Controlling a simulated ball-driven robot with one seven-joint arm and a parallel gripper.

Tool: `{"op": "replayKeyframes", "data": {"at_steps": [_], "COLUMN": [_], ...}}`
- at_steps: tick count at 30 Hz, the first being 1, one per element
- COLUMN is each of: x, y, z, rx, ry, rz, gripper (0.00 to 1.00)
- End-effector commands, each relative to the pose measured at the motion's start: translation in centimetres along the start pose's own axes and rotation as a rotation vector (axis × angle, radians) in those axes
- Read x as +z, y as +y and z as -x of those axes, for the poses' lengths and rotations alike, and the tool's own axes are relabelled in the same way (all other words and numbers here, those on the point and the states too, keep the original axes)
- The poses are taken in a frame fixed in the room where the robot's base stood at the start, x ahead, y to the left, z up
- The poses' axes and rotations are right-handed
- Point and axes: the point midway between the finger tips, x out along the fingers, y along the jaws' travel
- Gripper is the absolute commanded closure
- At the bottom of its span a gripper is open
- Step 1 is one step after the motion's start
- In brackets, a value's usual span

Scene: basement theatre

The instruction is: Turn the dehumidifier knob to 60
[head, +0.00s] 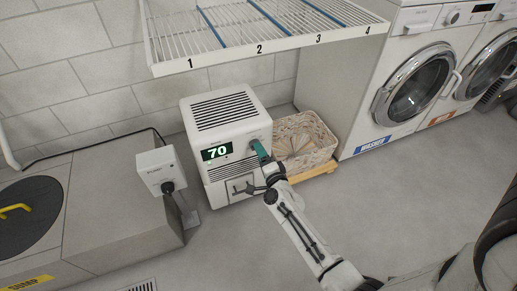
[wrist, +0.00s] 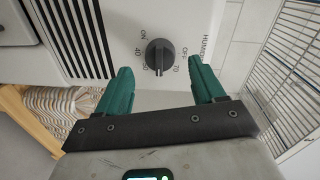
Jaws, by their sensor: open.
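The white dehumidifier (head: 228,140) stands on the floor by the wall, and its green display (head: 217,151) reads 70. In the wrist view its dark round knob (wrist: 159,55) sits on the white panel, with OFF, ON, 40 and 70 legible around it; a pale mark shows at its lower edge. My gripper (head: 260,148) reaches the dehumidifier's front right. In the wrist view my gripper (wrist: 160,68) is open, its two green fingers apart on either side below the knob, not visibly touching it. The knob is hidden in the head view.
A woven basket (head: 300,140) on a wooden base stands right of the dehumidifier. A wire rack (head: 260,30) hangs above. A grey box with an outlet (head: 158,170) stands at left, and washers (head: 415,85) at right.

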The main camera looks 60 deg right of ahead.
Motion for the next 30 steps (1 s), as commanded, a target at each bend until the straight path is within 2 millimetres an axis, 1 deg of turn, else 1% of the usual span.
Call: {"op": "replayKeyframes", "data": {"at_steps": [1,6,9,12,17,30], "x": [0.0,0.0,0.0,0.0,0.0,0.0], "y": [-0.1,-0.1,-0.1,0.0,0.0,0.0], "z": [1.3,4.4,5.8,6.8,7.3,7.3], "rx": [0.003,0.003,0.002,0.001,0.0,0.0], "ry": [-0.002,-0.003,-0.002,-0.001,0.0,0.0], "rz": [0.002,0.002,0.001,0.001,0.0,0.0], "gripper": [0.32,0.32,0.32,0.32,0.32,0.32]}}
